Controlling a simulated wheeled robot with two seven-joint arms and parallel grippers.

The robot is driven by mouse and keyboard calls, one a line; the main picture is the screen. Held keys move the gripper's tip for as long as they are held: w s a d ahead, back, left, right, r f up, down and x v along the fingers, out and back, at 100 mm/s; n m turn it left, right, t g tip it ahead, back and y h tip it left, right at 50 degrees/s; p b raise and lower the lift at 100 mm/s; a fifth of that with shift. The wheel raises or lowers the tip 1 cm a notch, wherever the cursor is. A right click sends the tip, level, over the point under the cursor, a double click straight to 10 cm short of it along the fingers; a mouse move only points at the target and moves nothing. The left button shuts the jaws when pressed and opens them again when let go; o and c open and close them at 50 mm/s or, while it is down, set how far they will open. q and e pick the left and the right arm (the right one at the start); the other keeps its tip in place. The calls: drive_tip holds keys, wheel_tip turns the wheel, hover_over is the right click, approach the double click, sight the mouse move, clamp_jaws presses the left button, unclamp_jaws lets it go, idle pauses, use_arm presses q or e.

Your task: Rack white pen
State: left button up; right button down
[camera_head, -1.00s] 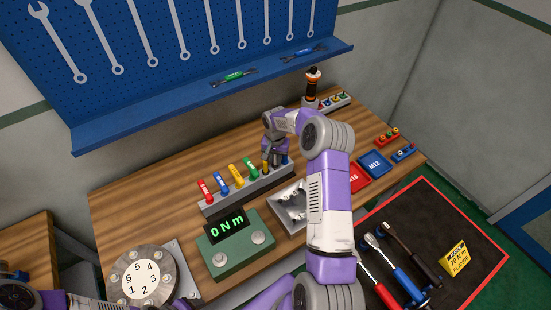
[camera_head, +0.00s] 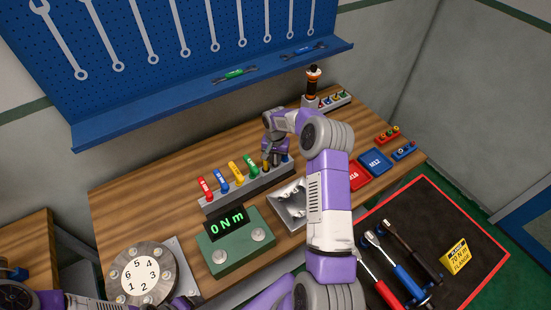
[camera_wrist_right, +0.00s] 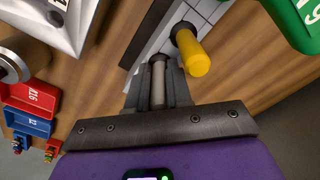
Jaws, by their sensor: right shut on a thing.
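My right gripper (camera_head: 275,160) is at the right part of the grey pen rack (camera_head: 228,203). In the right wrist view its fingers (camera_wrist_right: 157,95) are shut on a pale grey-white cylinder with a dark end, which looks like the white pen (camera_wrist_right: 157,85). The dark end is at or just over the grey rack strip; I cannot tell whether it is seated. A yellow pen (camera_wrist_right: 193,55) stands close beside it. My left arm (camera_head: 70,298) shows at the bottom left; its gripper is too cut off and dark to read.
Red (camera_head: 205,188), blue (camera_head: 221,182), yellow (camera_head: 236,172) and green (camera_head: 252,166) tools stand in the rack. In front are a green torque display (camera_head: 235,250) and a metal tray (camera_head: 287,212). A numbered flange (camera_head: 140,276) is at lower left.

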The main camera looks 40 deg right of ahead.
use_arm(q)
drive_tip(key=shift+s+a+f+b, duration=0.1)
drive_tip(key=shift+f+b, duration=0.2)
drive_tip(key=shift+f, duration=0.2)
drive_tip(key=shift+s+a+f+b, duration=0.1)
drive_tip(key=shift+f+b, duration=0.15)
drive_tip(key=shift+f, duration=0.2)
use_arm(e)
drive_tip(key=shift+s+f, duration=0.25)
drive_tip(key=shift+f, duration=0.25)
drive_tip(key=shift+s+f, duration=0.25)
drive_tip(key=shift+f, duration=0.25)
drive_tip(key=c, duration=0.9)
unclamp_jaws()
drive_tip(key=shift+a+r, duration=0.1)
drive_tip(key=shift+c, duration=0.2)
drive_tip(key=shift+w, duration=0.1)
drive_tip(key=shift+r, duration=0.45)
wheel_tip(320, 180, up, 7)
drive_tip(key=p, duration=0.4)
drive_tip(key=shift+w+f, duration=0.1)
use_arm(q)
drive_tip(key=r, duration=0.3)
drive_tip(key=r+p, duration=0.1)
drive_tip(key=shift+d+r, duration=0.2)
drive_tip(key=shift+d, duration=0.2)
use_arm(e)
drive_tip(key=shift+r, duration=0.45)
